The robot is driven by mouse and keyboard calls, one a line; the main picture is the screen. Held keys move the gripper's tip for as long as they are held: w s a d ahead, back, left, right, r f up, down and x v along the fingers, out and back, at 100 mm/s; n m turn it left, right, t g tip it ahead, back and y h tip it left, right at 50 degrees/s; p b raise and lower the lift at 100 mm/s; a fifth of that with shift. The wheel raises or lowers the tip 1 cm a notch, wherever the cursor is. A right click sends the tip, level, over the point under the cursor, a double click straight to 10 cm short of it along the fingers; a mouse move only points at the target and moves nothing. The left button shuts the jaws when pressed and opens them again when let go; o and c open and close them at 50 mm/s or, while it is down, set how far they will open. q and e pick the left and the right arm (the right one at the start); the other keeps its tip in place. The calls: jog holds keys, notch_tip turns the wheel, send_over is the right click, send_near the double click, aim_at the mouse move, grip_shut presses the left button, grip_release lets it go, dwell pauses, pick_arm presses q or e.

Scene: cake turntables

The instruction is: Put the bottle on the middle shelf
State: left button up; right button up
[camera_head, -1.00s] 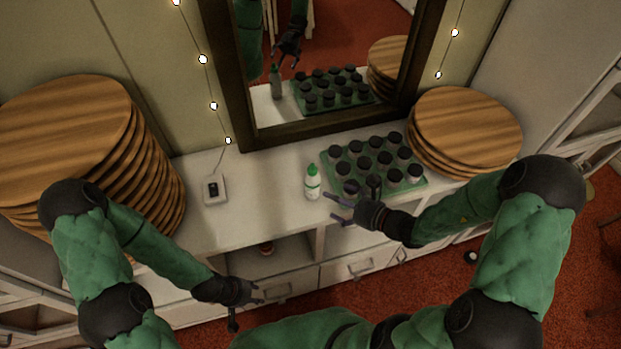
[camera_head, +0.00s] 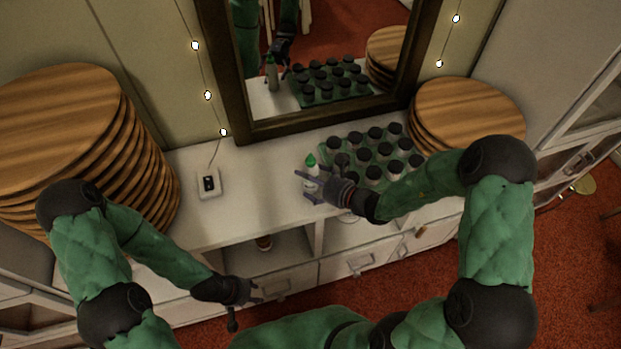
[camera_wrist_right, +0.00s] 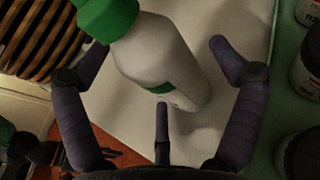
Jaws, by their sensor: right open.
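The white bottle (camera_head: 311,172) with a green cap stands upright on the white cabinet top, left of the jars. In the right wrist view the bottle (camera_wrist_right: 158,62) stands between the spread fingers. My right gripper (camera_head: 310,186) is open around the bottle and hides its lower part in the head view. In the right wrist view my right gripper (camera_wrist_right: 160,75) shows clear room between the bottle and the right finger. My left gripper (camera_head: 245,305) hangs in front of the cabinet, away from the bottle; its finger opening is unclear. Open shelf compartments (camera_head: 275,250) lie under the cabinet top.
Several dark-lidded jars (camera_head: 375,150) stand on a green tray close right of the bottle. Wooden round boards are stacked at left (camera_head: 70,130) and right (camera_head: 465,112). A mirror (camera_head: 240,125) stands behind. A small switch box (camera_head: 208,183) lies left on bare top.

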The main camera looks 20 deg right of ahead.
jog(key=shift+w+a+f, duration=0.1)
jog(key=shift+w+a, duration=0.15)
jog(key=shift+w, duration=0.05)
jog(key=c, duration=1.5)
